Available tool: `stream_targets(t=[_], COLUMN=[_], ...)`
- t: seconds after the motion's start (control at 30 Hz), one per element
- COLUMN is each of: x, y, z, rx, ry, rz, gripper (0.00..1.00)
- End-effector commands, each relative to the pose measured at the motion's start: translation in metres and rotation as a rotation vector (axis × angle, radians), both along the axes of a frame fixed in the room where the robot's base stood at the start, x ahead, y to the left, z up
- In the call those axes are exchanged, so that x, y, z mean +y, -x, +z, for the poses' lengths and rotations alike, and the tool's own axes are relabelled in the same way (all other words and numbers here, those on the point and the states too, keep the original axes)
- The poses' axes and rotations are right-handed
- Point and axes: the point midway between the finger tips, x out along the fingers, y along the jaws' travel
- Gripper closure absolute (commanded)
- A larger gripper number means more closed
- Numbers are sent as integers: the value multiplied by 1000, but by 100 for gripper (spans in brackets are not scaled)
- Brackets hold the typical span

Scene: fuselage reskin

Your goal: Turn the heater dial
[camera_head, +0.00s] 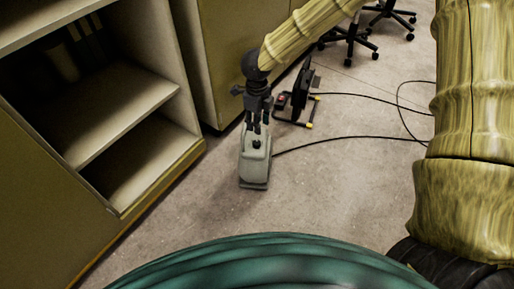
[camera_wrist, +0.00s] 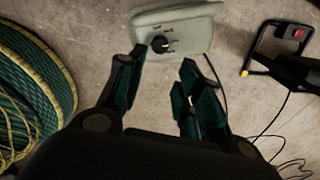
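The heater (camera_head: 254,169) is a grey-green upright box on the floor, with a cable from its side. Its top panel shows in the wrist view (camera_wrist: 192,22), with a black round dial (camera_wrist: 160,45) and small dark markings around it. The dial also shows in the camera_head view (camera_head: 257,143). My gripper (camera_head: 257,128) points down just above the heater top. In the wrist view my gripper (camera_wrist: 163,60) is open and empty, with the dial slightly beyond the gap, nearer the left fingertip. I cannot tell whether a finger touches the panel.
A black cable reel (camera_head: 299,95) with a red switch stands behind the heater, its cables running right across the floor. An open shelf cabinet (camera_head: 150,150) is at left. Chairs (camera_head: 350,38) stand at the back.

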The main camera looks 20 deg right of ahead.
Motion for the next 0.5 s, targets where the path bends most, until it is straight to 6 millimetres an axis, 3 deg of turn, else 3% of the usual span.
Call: stream_targets(t=[0.27, 0.5], x=[3, 3], y=[-4, -4], z=[-5, -32], rx=[2, 3], ry=[-19, -18], rz=[-34, -32], gripper=[65, 65])
